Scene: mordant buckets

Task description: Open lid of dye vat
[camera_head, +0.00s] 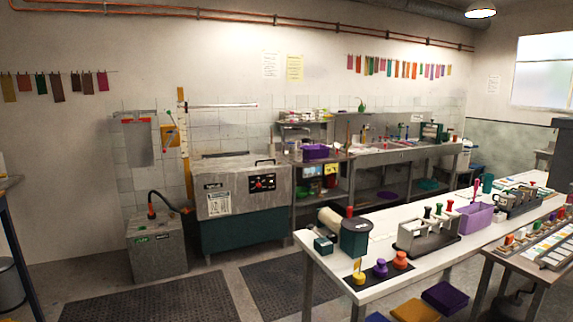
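What looks like the dye vat (243,230) stands against the tiled back wall, left of the middle of the view. It is a large grey box on a dark green base. Its flat grey lid (225,168) appears to lie closed on top, with a small dark handle (265,162) near the right end. A dark control panel (262,182) with red knobs and a white label sit on the front. The inside of the vat is hidden. Neither of my grippers is in view.
A smaller grey unit (157,249) with a black hose stands left of the vat. Dark floor mats (150,300) lie in front. A long white table (385,262) with dye pots and tools fills the right foreground. A metal bench (395,154) stands right of the vat.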

